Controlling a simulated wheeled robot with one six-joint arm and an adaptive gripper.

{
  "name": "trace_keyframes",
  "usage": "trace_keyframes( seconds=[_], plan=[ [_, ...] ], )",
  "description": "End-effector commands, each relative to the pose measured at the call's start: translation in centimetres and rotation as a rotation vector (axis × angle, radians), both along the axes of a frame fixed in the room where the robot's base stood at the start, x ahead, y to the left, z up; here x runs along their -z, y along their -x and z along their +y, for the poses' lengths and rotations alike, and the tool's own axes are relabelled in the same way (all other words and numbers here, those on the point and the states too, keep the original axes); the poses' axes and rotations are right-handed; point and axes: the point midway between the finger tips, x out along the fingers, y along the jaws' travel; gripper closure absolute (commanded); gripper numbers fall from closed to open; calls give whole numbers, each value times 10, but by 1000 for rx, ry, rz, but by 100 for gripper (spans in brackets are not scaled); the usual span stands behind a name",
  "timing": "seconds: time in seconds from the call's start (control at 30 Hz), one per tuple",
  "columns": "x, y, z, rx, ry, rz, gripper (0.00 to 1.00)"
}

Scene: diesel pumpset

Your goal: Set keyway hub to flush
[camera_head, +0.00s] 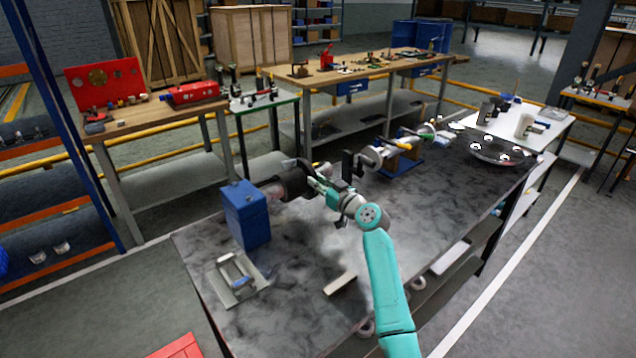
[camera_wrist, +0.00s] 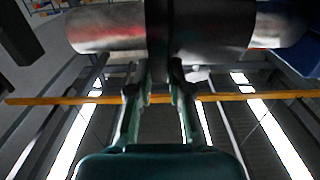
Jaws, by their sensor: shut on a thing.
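The keyway hub appears as a dark round piece (camera_head: 292,182) on the horizontal shaft line in the head view, beside a blue block. In the wrist view it seems to be the dark band (camera_wrist: 158,28) between two greyish, red-tinted cylindrical sections. My gripper (camera_head: 314,182) reaches it from the right in the head view. In the wrist view my gripper's two fingers (camera_wrist: 159,75) are closed in at the dark band's lower edge, one on each side. The exact contact is dark. I cannot tell how the hub face sits against the shaft end.
The blue block (camera_head: 246,215) stands left of the hub on the dark workbench (camera_head: 300,290). A metal bracket plate (camera_head: 238,279) and a pale bar (camera_head: 340,283) lie in front. A dark upright post (camera_head: 347,164) and silver shaft parts (camera_head: 372,157) stand to the right.

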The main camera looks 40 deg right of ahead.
Motion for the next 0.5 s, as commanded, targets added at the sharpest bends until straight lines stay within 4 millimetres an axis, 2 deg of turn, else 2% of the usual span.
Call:
trace_keyframes(
  seconds=[0.17,0.5],
  plan=[
    [0,0,-7,2,0,1,100],
    [0,-3,-84,4,-1,2,100]
  ],
)
